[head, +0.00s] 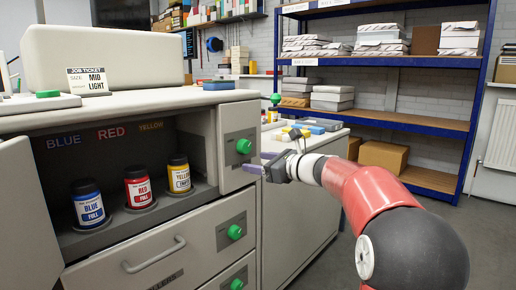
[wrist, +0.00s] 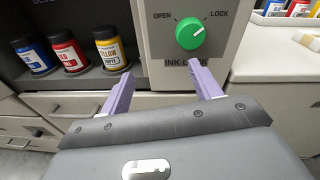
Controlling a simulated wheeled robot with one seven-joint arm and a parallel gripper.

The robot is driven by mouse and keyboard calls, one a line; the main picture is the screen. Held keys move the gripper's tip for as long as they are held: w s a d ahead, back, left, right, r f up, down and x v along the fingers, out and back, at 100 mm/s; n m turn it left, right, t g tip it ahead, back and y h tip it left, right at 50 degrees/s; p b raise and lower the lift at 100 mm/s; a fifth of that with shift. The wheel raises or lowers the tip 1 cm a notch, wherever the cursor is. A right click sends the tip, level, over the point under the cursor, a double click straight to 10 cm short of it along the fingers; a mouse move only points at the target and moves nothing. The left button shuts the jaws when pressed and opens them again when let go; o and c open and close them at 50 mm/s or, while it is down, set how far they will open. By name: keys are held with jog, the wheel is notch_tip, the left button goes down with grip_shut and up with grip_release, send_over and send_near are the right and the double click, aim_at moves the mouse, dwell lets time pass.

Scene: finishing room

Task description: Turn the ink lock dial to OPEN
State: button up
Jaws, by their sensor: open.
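The ink lock dial (wrist: 190,33) is a round green knob on a grey plate, with OPEN printed at its upper left and LOCK at its upper right. Its pale pointer mark seems to lean toward LOCK. In the head view the dial (head: 243,146) sits on the cabinet front, right of the ink compartment. My gripper (wrist: 163,75) is open and empty, its two purple fingers apart and below the dial's level. The right finger is just under the dial; the left finger is in front of the bottles' side. In the head view my gripper (head: 256,164) is close to the dial's panel, not around the knob.
The open compartment holds blue (head: 88,204), red (head: 138,187) and yellow (head: 179,175) ink bottles. Two more green knobs (head: 235,232) are lower down. A drawer handle (head: 153,256) sticks out below the compartment. A side counter (head: 300,141) stands to the right; floor (head: 340,262) beyond is clear.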

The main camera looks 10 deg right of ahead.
aim_at(247, 149)
jog(key=w, duration=0.3)
jog(key=w+m+t+p, duration=0.1)
jog(key=w, duration=0.2)
jog(key=w+a+r+m, duration=0.1)
jog(key=w, duration=0.2)
jog(key=shift+w+t, duration=0.1)
jog(key=shift+t, duration=0.2)
jog(key=c, duration=1)
